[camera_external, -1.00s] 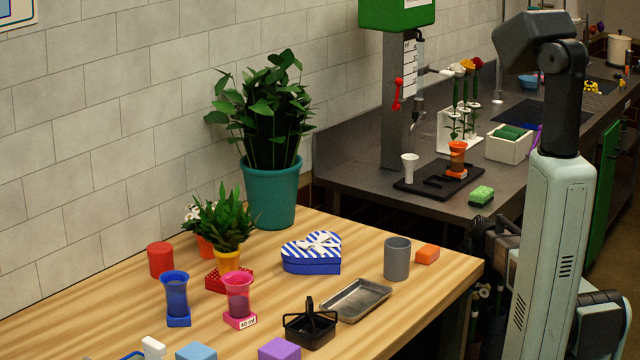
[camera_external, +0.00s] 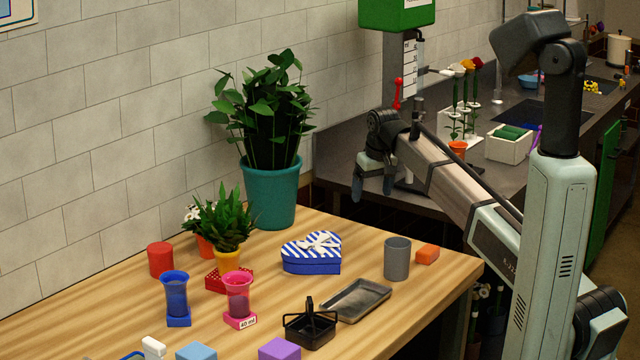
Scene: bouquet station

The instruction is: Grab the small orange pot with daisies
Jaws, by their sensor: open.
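The small orange pot (camera_external: 205,246) with white daisies (camera_external: 191,213) stands on the wooden table near the wall. It is partly hidden behind a yellow pot (camera_external: 228,258) with a spiky green plant (camera_external: 230,218). My gripper (camera_external: 372,190) hangs in the air, fingers pointing down, beyond the table's right back edge. It is open and empty, well to the right of the daisy pot and apart from it.
A tall teal pot (camera_external: 272,195) with a leafy plant stands between my gripper and the daisies. A red cylinder (camera_external: 160,260), blue vase (camera_external: 174,293), pink vase (camera_external: 238,293), heart box (camera_external: 311,258) and grey cup (camera_external: 397,258) crowd the table. The front right has a metal tray (camera_external: 357,300).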

